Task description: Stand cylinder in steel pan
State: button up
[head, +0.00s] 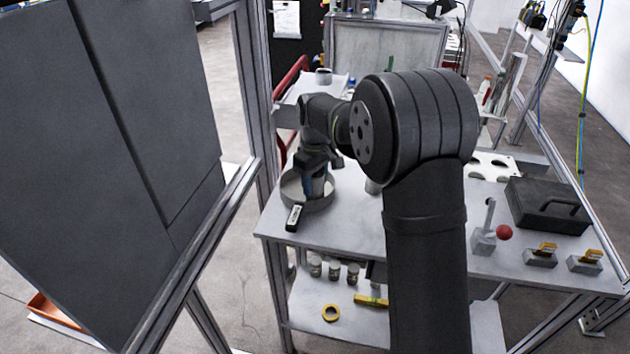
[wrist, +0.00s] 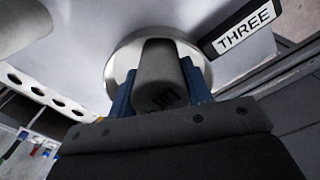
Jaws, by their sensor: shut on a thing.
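The steel pan (head: 308,206) is a round, shallow grey dish near the left edge of the table. Its bright rim also shows in the wrist view (wrist: 117,62). My gripper (head: 315,187) points down into the pan's opening. Its two blue fingers are shut on the sides of a dark grey cylinder (wrist: 160,72), which looks roughly upright. The cylinder is over or within the pan; its far end is hidden, so I cannot tell whether it touches the pan floor.
A dark block labelled THREE (wrist: 243,28) lies beside the pan, at its front in the head view (head: 294,217). A black case (head: 546,207), a red-knobbed lever (head: 485,238) and orange-handled clamps (head: 541,256) stand at the right. A frame post (head: 258,110) rises left of the table.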

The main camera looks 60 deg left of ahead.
jog(key=shift+f, duration=0.15)
jog(key=o, duration=1.3)
notch_tip(320, 180, up, 12)
jog(key=shift+r, duration=0.1)
notch_tip(320, 180, down, 12)
jog(key=shift+r, duration=1.9)
jog(key=shift+f, duration=0.1)
